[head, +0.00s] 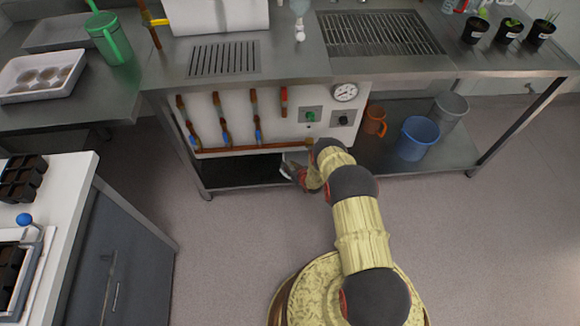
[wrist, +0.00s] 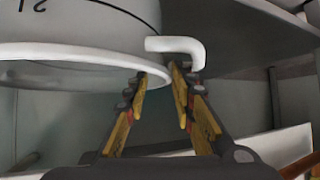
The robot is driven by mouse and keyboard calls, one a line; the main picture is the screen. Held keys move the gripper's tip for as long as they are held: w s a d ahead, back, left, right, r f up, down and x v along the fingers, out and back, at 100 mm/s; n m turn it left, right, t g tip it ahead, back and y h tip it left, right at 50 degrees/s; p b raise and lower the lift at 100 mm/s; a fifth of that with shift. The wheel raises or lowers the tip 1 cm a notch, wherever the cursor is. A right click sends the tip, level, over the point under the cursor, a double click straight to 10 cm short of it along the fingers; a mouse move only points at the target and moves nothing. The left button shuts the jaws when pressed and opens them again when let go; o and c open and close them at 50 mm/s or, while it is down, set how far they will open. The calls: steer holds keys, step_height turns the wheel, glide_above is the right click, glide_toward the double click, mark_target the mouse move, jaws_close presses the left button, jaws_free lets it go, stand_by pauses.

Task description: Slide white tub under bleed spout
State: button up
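The white tub (wrist: 95,35) fills the upper left of the wrist view, with dark markings on its wall and a wide pale rim. A white bent piece (wrist: 178,47) stands out beside its wall; I cannot tell whether it is a handle or a spout. My gripper (wrist: 158,80) has its two fingers apart, the tips close to the rim and just below the bent piece. Nothing is clearly clamped between them. In the head view my gripper (head: 292,172) is low at the front of the bench, below the pipe panel. The tub is mostly hidden there, and I cannot make out the bleed spout.
The white panel (head: 270,118) carries copper pipes with coloured valves and a gauge (head: 344,92). A blue bucket (head: 416,138), a grey bucket (head: 449,110) and an orange jug (head: 374,120) stand on the lower shelf at right. A cabinet (head: 110,265) stands at left. Open floor lies between.

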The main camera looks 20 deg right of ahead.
steer(key=shift+s, duration=0.1)
steer(key=v, duration=1.1)
steer(key=shift+s+r, duration=0.25)
steer(key=shift+r, duration=0.1)
